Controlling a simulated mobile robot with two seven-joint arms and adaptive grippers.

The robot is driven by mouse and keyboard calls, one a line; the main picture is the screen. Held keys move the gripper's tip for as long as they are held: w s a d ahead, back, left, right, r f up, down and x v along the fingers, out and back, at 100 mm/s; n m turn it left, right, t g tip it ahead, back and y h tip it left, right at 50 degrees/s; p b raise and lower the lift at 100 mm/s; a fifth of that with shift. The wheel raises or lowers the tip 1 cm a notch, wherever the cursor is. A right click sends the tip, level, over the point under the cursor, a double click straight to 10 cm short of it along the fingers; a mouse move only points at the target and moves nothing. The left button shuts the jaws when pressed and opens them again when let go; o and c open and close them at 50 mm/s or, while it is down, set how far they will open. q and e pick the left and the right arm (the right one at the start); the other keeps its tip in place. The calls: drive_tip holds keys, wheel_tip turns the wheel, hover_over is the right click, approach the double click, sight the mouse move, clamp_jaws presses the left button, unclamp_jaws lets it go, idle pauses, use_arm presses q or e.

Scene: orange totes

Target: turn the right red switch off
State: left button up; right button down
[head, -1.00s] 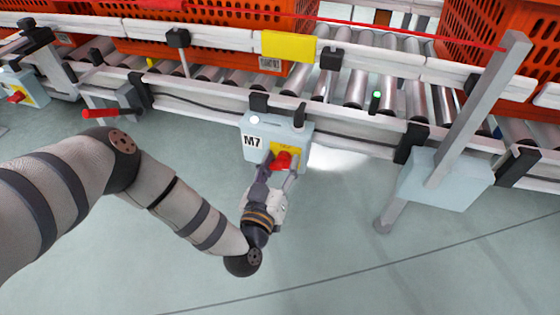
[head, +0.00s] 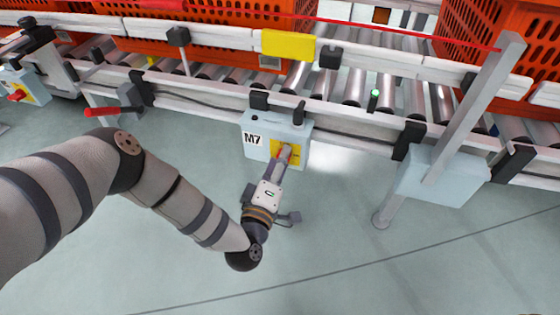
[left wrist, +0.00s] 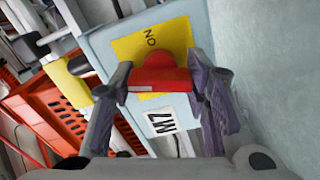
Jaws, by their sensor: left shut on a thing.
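My left gripper (left wrist: 160,80) is shut on the red switch, with one finger on each side of the knob. In the head view my left gripper (head: 285,152) hides most of the knob. Another red switch (head: 17,97) is on a yellow plate at the far left. My right gripper is not in view.
The roller conveyor (head: 355,87) runs behind the box and carries orange totes (head: 220,37). A grey post (head: 478,105) with a pale blue box (head: 445,178) stands to the right. The floor (head: 350,265) in front is clear.

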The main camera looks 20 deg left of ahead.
use_arm(q)
drive_tip(key=shift+d+f+n, duration=0.1)
drive_tip(key=shift+d+n, duration=0.05)
drive_tip(key=shift+n, duration=1.75)
drive_tip(key=o, duration=1.2)
drive_tip(key=shift+c, duration=0.2)
drive_tip(key=shift+s, duration=0.1)
drive_tip(key=s, duration=1.2)
drive_tip(key=shift+d, duration=0.4)
drive_tip(key=shift+w, duration=0.1)
